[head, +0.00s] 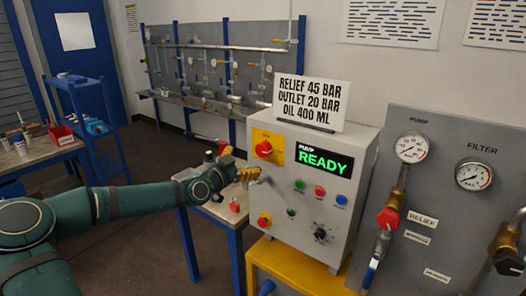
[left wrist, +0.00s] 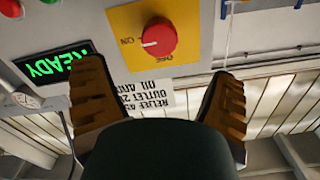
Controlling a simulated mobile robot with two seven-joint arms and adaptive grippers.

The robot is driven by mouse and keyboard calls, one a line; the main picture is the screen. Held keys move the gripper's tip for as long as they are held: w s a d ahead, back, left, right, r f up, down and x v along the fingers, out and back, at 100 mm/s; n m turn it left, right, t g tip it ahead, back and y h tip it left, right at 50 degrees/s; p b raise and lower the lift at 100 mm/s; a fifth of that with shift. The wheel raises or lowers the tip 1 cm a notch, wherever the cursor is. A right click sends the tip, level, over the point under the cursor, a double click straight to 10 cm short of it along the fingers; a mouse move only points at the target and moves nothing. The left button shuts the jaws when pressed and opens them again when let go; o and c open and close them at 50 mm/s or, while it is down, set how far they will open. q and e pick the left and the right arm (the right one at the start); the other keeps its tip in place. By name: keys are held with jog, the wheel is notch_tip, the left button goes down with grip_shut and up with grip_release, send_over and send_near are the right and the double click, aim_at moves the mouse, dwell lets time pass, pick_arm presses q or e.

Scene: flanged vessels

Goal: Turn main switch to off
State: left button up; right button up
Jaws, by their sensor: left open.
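The main switch is a red round knob (head: 264,148) on a yellow plate at the upper left of the grey pump control box (head: 318,235). It shows large in the left wrist view (left wrist: 159,40), where the picture is turned over. A pale mark on the knob points towards the ON label; the OFF label is on another side of the plate. My left gripper (head: 250,174) is open and empty, a little below and in front of the knob. In the left wrist view its two fingers (left wrist: 160,75) are spread apart, and the knob lies beyond their tips, untouched. My right gripper is not in view.
A sign (head: 310,103) stands on top. A gauge panel (head: 440,190) is at the right. A workbench (head: 222,208) stands behind my left arm.

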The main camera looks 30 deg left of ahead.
aim_at(261, 151)
pick_arm(q)
jog(key=w, duration=0.9)
jog(key=shift+w+d, duration=0.3)
jog(key=shift+d, duration=0.1)
jog(key=c, duration=1.2)
